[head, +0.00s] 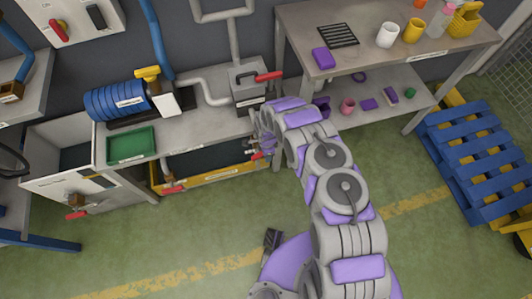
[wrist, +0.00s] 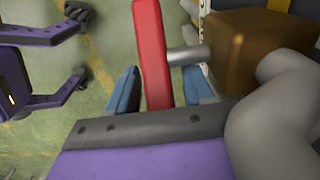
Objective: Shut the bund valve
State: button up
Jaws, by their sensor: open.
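In the wrist view a red lever handle (wrist: 151,45) runs lengthwise between the two blue fingertips of my gripper (wrist: 160,88). The jaws are open, with a finger on each side of the handle. A short grey stem (wrist: 187,55) joins the handle to a brass-brown valve body (wrist: 240,45) at the right. In the head view my gripper (head: 263,147) is at the right end of the yellow-edged bund (head: 222,177) under the bench. A small red handle shows there (head: 257,156), mostly hidden by my gripper. I cannot tell whether the fingers touch it.
Another red-handled valve (head: 172,189) is at the bund's left end. The bench above holds a green tray (head: 131,145), a blue coil (head: 116,101) and a grey box with a red lever (head: 268,76). A blue pallet (head: 475,150) stands right. The floor in front is clear.

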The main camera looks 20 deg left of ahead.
jog(key=shift+a, duration=0.1)
grip_shut()
